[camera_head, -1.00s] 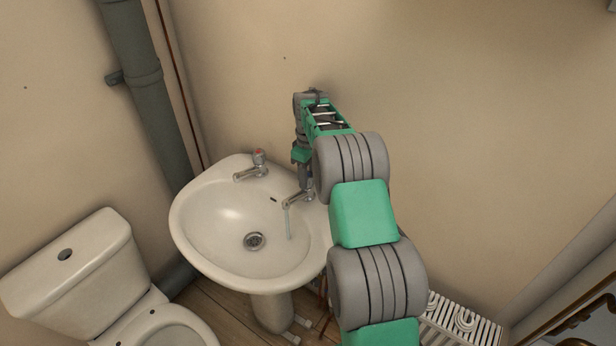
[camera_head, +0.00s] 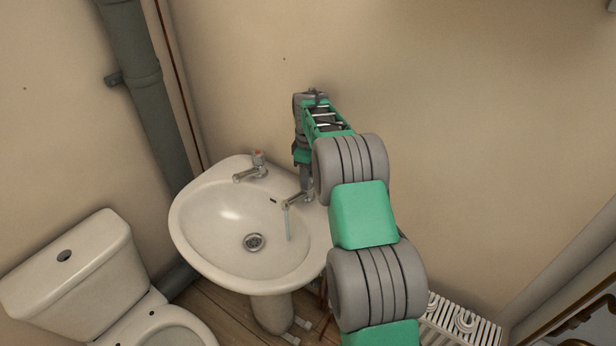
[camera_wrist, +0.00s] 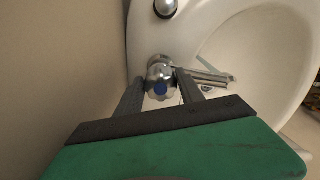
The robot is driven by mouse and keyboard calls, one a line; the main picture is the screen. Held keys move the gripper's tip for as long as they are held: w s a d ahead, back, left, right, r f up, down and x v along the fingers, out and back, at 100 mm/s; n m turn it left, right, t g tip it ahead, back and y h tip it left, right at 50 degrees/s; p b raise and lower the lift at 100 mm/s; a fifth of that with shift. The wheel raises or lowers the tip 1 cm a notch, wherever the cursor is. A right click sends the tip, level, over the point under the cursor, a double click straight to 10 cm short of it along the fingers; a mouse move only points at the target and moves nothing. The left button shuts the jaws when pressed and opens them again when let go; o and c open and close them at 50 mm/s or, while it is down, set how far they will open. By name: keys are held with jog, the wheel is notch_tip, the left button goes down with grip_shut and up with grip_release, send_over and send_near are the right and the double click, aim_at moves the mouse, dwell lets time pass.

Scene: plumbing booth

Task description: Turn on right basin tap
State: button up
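The right basin tap (camera_head: 298,199) is a chrome pillar tap at the basin's back right. In the wrist view its handle (camera_wrist: 160,86) has a blue dot on top. A thin stream of water (camera_head: 289,224) runs from its spout into the basin (camera_head: 205,225). My gripper (camera_wrist: 160,76) points down over this tap, one finger on each side of the handle. A narrow gap shows beside the left finger; the right finger is very close to the handle, and I cannot tell whether it touches. In the head view my arm hides the fingertips and handle.
The left tap (camera_head: 253,167), with a red dot, stands to the left on the basin's back edge. A toilet (camera_head: 80,275) is left of the basin. A grey pipe (camera_head: 150,90) runs up the wall. A radiator (camera_head: 460,322) is low at the right.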

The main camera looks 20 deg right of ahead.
jog(key=o, duration=0.4)
notch_tip(320, 180, up, 8)
jog(key=shift+f+b, duration=0.1)
jog(key=shift+b, duration=0.4)
jog(key=s+a+r+m+t, duration=0.1)
jog(key=s+a+r+m, duration=0.1)
jog(key=s+a+r, duration=0.35)
jog(key=s+a+r+m+t, duration=0.1)
jog(key=s+a+r+m, duration=0.15)
jog(key=s, duration=0.55)
jog(key=s+a+f+m, duration=0.2)
jog(key=s, duration=0.6)
jog(key=s+a+f+m+t, duration=0.1)
jog(key=s+a+f+m, duration=0.2)
jog(key=s, duration=0.6)
jog(key=shift+a+f+t, duration=0.3)
